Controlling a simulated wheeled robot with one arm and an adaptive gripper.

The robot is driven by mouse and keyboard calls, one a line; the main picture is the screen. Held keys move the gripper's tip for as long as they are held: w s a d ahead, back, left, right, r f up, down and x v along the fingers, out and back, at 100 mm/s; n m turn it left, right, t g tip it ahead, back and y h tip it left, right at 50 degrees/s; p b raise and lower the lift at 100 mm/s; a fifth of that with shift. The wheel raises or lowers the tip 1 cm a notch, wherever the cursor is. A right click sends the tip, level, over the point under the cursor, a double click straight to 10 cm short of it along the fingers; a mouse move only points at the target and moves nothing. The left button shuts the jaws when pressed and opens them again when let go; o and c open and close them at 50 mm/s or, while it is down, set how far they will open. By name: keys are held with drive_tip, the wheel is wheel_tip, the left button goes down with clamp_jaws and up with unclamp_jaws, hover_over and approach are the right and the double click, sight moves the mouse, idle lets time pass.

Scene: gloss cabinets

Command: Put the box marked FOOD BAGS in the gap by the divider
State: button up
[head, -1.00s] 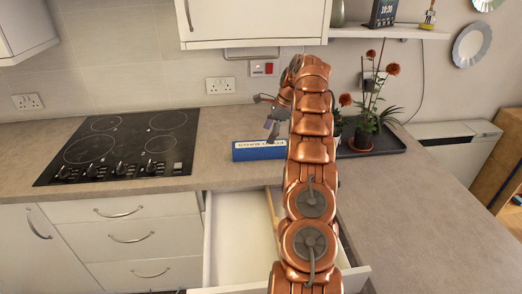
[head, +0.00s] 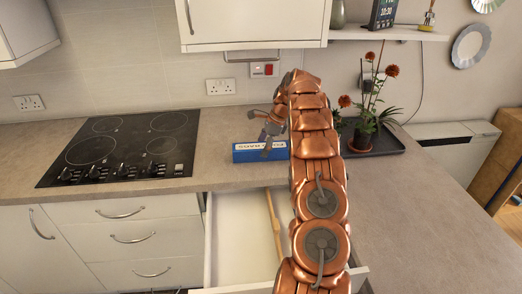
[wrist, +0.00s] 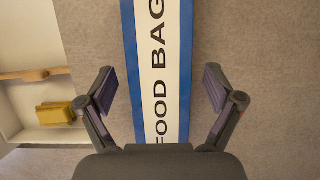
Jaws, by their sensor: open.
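The blue and white FOOD BAGS box (head: 246,152) lies on the worktop behind the open drawer. In the wrist view the box (wrist: 158,60) runs between my two fingers, its lettering facing the camera. My gripper (wrist: 160,88) is open, with a finger on either side of the box and space between each finger and the box. In the head view my gripper (head: 268,140) is at the box, partly in front of it. The open drawer (head: 238,235) has a long wooden divider (head: 273,225) in it. My arm hides the drawer's right part.
In the wrist view a yellow block-like item (wrist: 56,113) lies in the drawer near the wooden piece. A black hob (head: 125,147) is left on the worktop. A dark tray (head: 385,142) with a potted plant (head: 364,133) stands right.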

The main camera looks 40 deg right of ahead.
drive_tip(key=shift+x, duration=1.15)
drive_tip(key=shift+c, duration=0.4)
drive_tip(key=c, duration=1.3)
drive_tip(key=shift+r, duration=0.15)
